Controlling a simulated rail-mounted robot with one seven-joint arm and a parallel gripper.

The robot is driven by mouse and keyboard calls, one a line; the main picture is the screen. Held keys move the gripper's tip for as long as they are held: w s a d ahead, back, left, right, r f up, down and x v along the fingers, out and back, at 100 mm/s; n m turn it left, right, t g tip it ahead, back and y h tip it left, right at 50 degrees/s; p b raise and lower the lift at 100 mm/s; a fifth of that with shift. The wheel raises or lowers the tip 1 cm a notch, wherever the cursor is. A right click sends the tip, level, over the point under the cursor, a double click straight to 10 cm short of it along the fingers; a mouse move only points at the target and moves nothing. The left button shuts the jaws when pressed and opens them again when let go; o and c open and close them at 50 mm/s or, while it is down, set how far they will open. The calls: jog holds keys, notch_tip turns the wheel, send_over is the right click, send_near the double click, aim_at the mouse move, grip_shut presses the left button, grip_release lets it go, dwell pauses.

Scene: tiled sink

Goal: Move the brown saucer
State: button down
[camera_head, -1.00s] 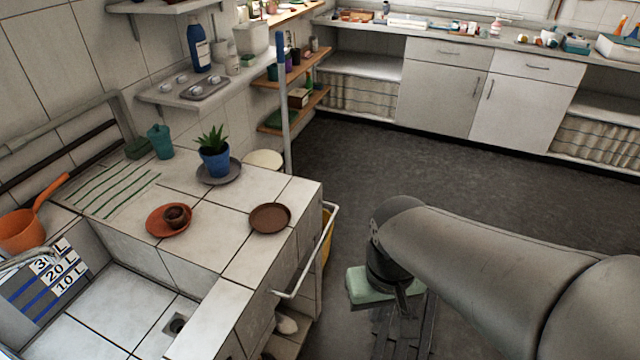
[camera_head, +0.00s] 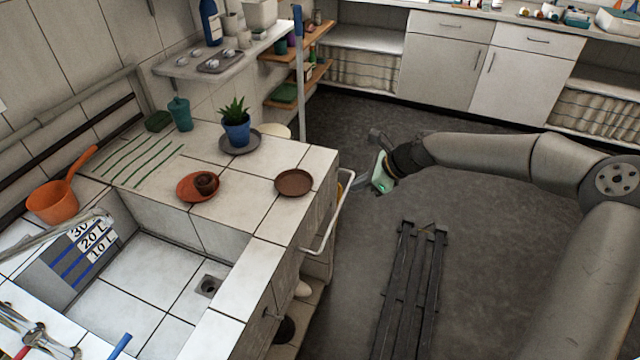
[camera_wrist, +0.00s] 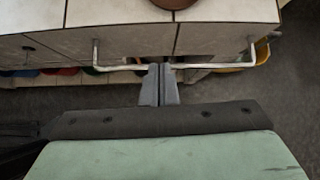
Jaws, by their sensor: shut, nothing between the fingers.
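The brown saucer (camera_head: 293,183) lies flat and empty on the tiled counter, near its right edge. Only a bit of its brown rim (camera_wrist: 173,3) shows at the top of the wrist view. My gripper (camera_head: 358,188) is to the right of the counter, beyond its edge and apart from the saucer. In the wrist view its two fingers (camera_wrist: 159,70) are together with nothing between them, pointing toward the counter's side and rail.
A white rail (camera_head: 328,222) runs along the counter's right side, close to my gripper. An orange saucer (camera_head: 186,193) holding a small brown pot (camera_head: 207,182) and a potted plant (camera_head: 236,128) on a grey saucer stand nearby. The sink basin (camera_head: 150,290) lies in front.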

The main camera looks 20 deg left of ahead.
jog(key=shift+m+y, duration=0.3)
jog(key=shift+m, duration=0.2)
jog(key=x, duration=0.4)
jog(key=w+a+r+p+x, duration=0.1)
jog(key=x, duration=0.3)
jog(key=p+x, duration=0.1)
jog(key=x, duration=0.2)
jog(key=shift+w+a+r, duration=0.15)
jog(key=shift+w+a, duration=0.1)
jog(key=shift+a, duration=0.4)
jog(key=shift+a+p, duration=0.3)
jog(key=shift+a, duration=0.35)
